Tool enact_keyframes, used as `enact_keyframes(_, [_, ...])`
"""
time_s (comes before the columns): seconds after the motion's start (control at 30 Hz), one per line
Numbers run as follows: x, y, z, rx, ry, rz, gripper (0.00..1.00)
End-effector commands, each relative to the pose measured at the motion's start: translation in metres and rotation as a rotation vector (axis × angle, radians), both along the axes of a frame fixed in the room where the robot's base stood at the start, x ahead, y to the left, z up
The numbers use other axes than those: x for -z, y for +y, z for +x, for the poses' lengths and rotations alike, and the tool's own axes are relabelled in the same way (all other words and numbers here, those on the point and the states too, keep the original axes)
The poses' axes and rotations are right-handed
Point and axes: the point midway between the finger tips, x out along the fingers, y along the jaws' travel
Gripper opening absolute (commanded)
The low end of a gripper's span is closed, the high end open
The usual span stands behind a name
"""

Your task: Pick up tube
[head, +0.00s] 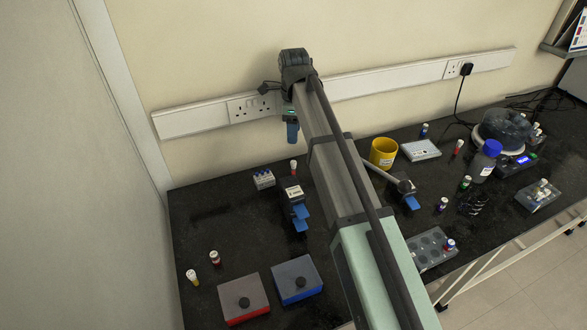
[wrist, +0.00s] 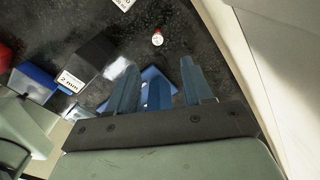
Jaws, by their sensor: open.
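In the wrist view, a small tube (wrist: 157,38) with a white cap and red band stands on the dark bench beyond my fingertips. In the head view, my gripper (head: 292,132) hangs above the back of the bench, near the wall. A red-and-white tube (head: 293,167) stands below it there. Two more tubes stand at the front left, one dark red (head: 215,258) and one white-capped (head: 192,277). I cannot tell which tube the task means.
A black block with blue parts (head: 292,193) and a small rack (head: 263,179) stand near the back tube. Red (head: 243,299) and blue (head: 296,279) boxes sit at the front. A yellow cup (head: 384,152) and a blue-capped bottle (head: 485,160) stand to the right.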

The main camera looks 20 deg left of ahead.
Motion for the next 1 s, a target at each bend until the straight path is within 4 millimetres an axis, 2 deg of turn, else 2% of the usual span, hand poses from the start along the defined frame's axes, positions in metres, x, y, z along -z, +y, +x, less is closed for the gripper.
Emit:
enact_keyframes(0.17, [0.014, -0.001, -0.001, 0.023, 0.002, -0.001, 0.5])
enact_keyframes(0.4, [0.054, -0.001, -0.001, 0.021, 0.002, -0.001, 0.5])
enact_keyframes(0.6, [0.079, 0.0, -0.001, 0.02, 0.001, -0.001, 0.5])
enact_keyframes(1.0, [0.098, -0.001, -0.002, 0.02, 0.001, 0.0, 0.5])
